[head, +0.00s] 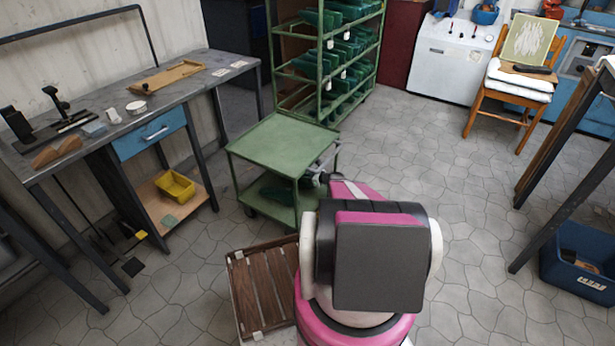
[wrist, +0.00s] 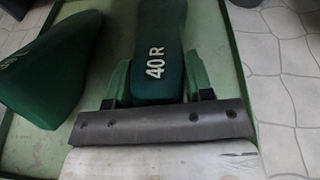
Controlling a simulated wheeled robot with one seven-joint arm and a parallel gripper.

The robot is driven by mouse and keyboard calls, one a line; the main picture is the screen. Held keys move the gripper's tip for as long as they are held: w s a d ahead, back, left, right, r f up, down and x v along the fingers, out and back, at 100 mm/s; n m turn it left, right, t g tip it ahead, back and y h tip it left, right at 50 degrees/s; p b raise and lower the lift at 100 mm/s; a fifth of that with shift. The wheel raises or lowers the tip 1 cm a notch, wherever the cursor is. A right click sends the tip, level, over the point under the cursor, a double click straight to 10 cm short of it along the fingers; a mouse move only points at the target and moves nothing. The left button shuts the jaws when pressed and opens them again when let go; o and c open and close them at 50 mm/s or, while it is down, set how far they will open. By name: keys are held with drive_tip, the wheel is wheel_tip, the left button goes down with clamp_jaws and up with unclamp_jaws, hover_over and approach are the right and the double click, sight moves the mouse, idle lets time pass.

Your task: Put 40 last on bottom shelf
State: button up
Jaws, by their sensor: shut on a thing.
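A dark green last (wrist: 172,25) marked "40 R" in white lies between the fingers of my gripper (wrist: 158,78) in the wrist view. The gripper is shut on it. A second green last (wrist: 55,65) is to its left, tilted, its marking too cut off to read. Both are over a green tray-like surface (wrist: 30,150) with a raised rim. In the head view my gripper (head: 320,177) is at the right side of the green trolley (head: 280,140), below its bare top. The trolley's bottom shelf (head: 262,208) is partly hidden. Whether the held last touches the surface I cannot tell.
A green rack (head: 325,60) with several green lasts stands behind the trolley. A workbench (head: 110,120) with tools is on the left, with a yellow bin (head: 175,186) below. A wooden slatted crate (head: 262,285) is close to my base.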

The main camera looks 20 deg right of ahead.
drive_tip(key=shift+f, duration=0.25)
idle(0.8)
drive_tip(key=o, duration=1.1)
